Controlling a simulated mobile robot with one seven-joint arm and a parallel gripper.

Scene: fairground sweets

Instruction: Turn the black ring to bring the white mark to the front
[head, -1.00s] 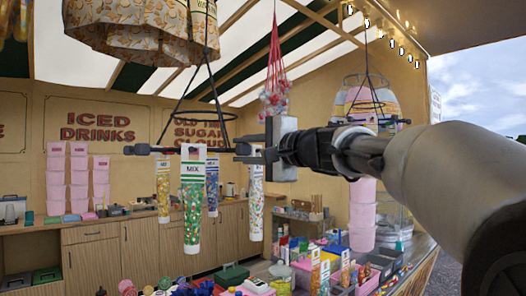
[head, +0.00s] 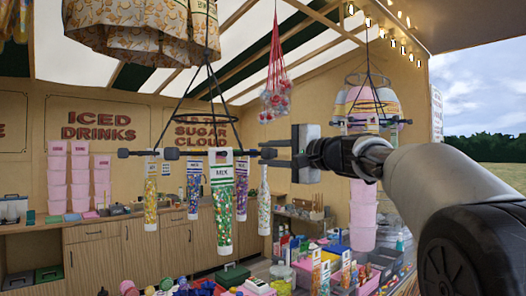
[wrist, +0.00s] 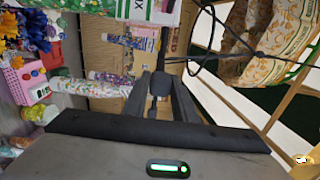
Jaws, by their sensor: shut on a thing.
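The black ring (head: 206,122) hangs on thin black rods, with dark pegs sticking out below it. Several clear tubes of coloured sweets hang around it. A tube with a white MIX tag (head: 221,200) hangs at the front. My gripper (head: 276,153) comes in from the right and is shut on a peg at the ring's right side. In the wrist view the two fingers stand either side of a dark peg end (wrist: 160,82). I cannot make out the white mark in either view.
A patterned cloth shade (head: 140,30) hangs above the ring. A red net (head: 275,70) hangs behind my gripper. A counter with bright goods lies below.

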